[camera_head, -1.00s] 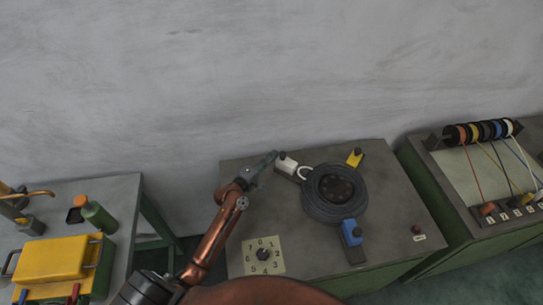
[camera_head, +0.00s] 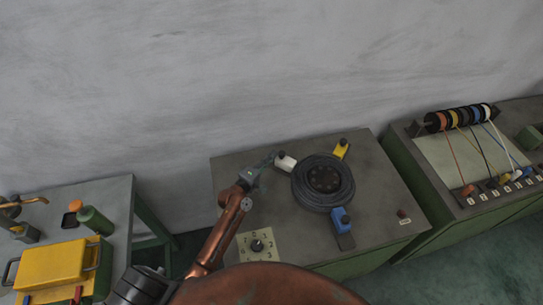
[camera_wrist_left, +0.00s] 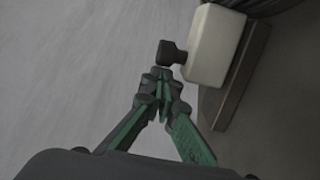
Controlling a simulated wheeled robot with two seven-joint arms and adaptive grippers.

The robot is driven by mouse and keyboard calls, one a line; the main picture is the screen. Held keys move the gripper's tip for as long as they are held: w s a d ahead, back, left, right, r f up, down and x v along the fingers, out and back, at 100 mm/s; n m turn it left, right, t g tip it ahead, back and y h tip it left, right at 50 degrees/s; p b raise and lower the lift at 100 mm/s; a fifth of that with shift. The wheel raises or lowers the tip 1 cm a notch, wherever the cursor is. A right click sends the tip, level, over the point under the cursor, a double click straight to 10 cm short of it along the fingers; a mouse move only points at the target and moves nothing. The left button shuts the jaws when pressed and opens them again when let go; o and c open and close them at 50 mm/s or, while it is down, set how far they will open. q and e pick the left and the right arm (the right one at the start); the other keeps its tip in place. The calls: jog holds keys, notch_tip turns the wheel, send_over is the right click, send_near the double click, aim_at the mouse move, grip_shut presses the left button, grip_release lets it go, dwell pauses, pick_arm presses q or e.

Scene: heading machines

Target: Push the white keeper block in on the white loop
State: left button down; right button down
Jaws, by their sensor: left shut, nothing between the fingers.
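The white keeper block (camera_head: 286,163) sits at the upper left of the dark coil (camera_head: 323,182), close against its edge in the head view. A white loop is not visible now. In the left wrist view the white keeper block (camera_wrist_left: 215,46) rests on a dark rail (camera_wrist_left: 243,75), with a black knob (camera_wrist_left: 170,53) pointing toward my gripper. My left gripper (camera_head: 269,159) is shut and empty, just behind the block on its outer side. In the wrist view its closed fingertips (camera_wrist_left: 162,78) are just below the knob; contact is unclear. My right gripper is out of view.
A yellow block (camera_head: 341,149) and a blue block (camera_head: 341,221) stand around the coil. A numbered dial (camera_head: 257,244) lies at the bench's front left. A bench with wire spools (camera_head: 460,118) stands right; a yellow case (camera_head: 52,263) is left.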

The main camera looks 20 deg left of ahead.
pick_arm(q)
jog(key=s+a+b, duration=0.1)
jog(key=s+a, duration=0.5)
jog(key=s, duration=0.3)
jog(key=shift+s+r, duration=0.25)
jog(key=shift+s, duration=0.15)
